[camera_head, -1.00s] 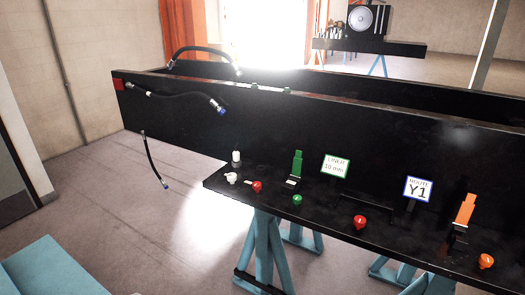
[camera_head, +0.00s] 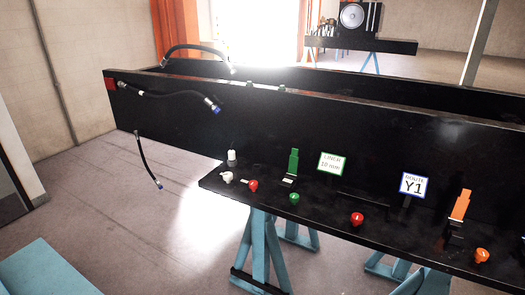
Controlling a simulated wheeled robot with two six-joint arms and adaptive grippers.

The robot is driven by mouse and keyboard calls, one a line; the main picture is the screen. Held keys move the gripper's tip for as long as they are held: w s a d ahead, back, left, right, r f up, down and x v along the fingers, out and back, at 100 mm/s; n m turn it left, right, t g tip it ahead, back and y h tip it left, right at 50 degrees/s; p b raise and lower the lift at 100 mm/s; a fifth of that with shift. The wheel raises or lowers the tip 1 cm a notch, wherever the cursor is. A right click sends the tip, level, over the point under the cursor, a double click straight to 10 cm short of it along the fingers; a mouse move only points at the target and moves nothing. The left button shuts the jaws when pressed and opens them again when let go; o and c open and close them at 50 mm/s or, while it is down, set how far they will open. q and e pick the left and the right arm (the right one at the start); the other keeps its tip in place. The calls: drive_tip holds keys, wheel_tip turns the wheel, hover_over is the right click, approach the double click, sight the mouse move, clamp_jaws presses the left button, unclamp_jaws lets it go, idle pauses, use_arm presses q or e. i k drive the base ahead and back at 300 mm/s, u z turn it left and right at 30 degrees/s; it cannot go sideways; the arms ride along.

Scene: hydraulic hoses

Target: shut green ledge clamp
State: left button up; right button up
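The green ledge clamp (camera_head: 293,162) stands on the black ledge, left of the green-framed liner sign. Its green handle points upright, and a small pale plate shows at its base. A green knob (camera_head: 293,197) sits at the ledge's front edge just below it. An orange clamp (camera_head: 460,206) with its handle up and slightly tilted stands farther right on the same ledge. Neither of my grippers is in view.
Black hoses (camera_head: 175,94) hang at the left. Blue trestles (camera_head: 262,250) stand beneath.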

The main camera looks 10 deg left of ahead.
sight(294, 159)
drive_tip(key=u, duration=2.05)
drive_tip(key=i, duration=1.35)
drive_tip(key=z, duration=3.1)
